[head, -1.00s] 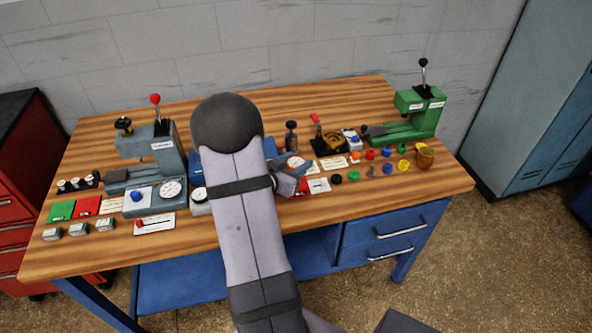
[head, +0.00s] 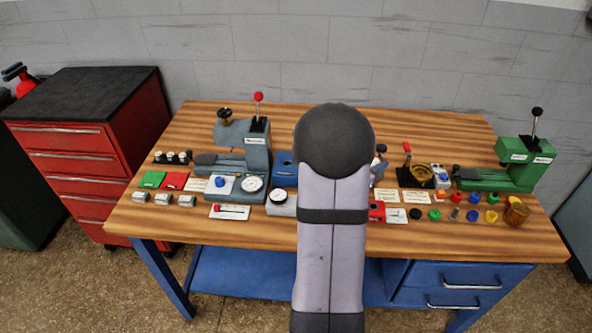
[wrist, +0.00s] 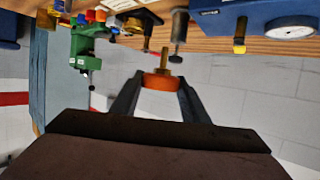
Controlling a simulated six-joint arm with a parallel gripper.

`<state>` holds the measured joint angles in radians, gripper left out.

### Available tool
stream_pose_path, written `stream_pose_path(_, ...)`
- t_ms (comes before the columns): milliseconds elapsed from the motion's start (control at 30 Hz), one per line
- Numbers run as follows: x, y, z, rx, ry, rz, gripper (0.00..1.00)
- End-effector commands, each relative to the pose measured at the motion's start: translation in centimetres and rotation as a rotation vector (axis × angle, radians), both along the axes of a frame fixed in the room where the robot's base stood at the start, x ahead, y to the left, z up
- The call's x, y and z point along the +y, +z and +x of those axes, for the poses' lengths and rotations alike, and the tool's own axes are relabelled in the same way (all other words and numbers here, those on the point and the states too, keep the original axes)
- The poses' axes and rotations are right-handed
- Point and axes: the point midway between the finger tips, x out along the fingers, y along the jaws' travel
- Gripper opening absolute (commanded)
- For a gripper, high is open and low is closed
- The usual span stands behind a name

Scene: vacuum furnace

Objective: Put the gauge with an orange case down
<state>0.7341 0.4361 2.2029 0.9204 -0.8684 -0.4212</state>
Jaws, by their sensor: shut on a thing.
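In the wrist view, my gripper (wrist: 160,86) is shut on the gauge with an orange case (wrist: 161,81). The gauge's round orange case sits between the two fingers, with a brass stem (wrist: 164,58) pointing up in the picture. Its dial face does not show. In the head view my own arm hides the gauge and most of the gripper.
A grey press (head: 258,155) stands left on the bench, a green press (head: 520,165) at the right. A white dial gauge (head: 279,197) lies left of my arm. Coloured caps (head: 472,215) and an amber cup (head: 516,212) crowd the right front. Bare wood shows along the front edge.

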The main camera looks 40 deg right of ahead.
Motion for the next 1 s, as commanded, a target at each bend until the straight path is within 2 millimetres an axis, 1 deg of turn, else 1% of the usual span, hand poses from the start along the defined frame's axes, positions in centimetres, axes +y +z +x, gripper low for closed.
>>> stream_pose_path(33,-0.2,0.8,1.8,-0.005,0.049,-0.005,0.13)
stream_pose_path(167,0.0,2.7,7.0,-0.005,0.212,-0.006,0.13)
stream_pose_path(200,0.3,3.4,8.8,-0.004,0.270,-0.007,0.13)
stream_pose_path(300,1.4,4.9,13.1,-0.002,0.422,-0.006,0.13)
stream_pose_path(400,2.6,5.9,16.1,0.000,0.540,-0.005,0.13)
stream_pose_path(500,3.6,6.6,18.2,-0.001,0.629,-0.004,0.13)
stream_pose_path(600,4.6,7.1,19.8,-0.001,0.704,-0.002,0.13)
stream_pose_path(800,6.3,7.8,22.3,-0.001,0.827,-0.001,0.13)
stream_pose_path(1000,7.7,8.2,24.0,-0.001,0.932,-0.002,0.13)
